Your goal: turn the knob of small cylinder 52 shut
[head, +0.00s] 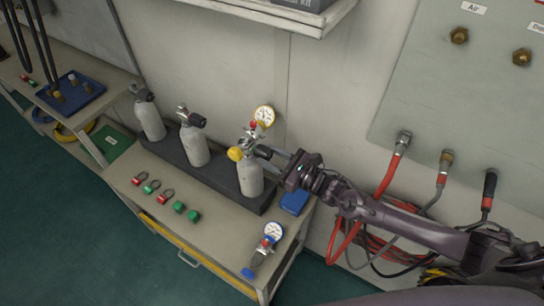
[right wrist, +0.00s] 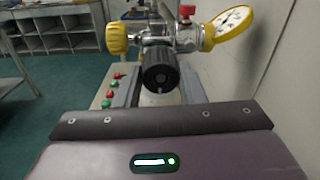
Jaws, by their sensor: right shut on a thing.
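Three small white cylinders stand upright in a dark rack (head: 222,187): left (head: 151,122), middle (head: 195,150) and right (head: 250,181). I cannot read any number on them, so I cannot tell which is 52. The right cylinder carries a valve with a yellow-rimmed gauge (head: 264,114) and a yellow knob (head: 235,154). Its black knob (head: 263,152) points toward my right gripper. My right gripper (head: 272,157) is shut on this black knob, which shows between the fingers in the right wrist view (right wrist: 160,72). My left gripper is not in view.
Red hoses (head: 388,180) hang from the wall panel (head: 460,90).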

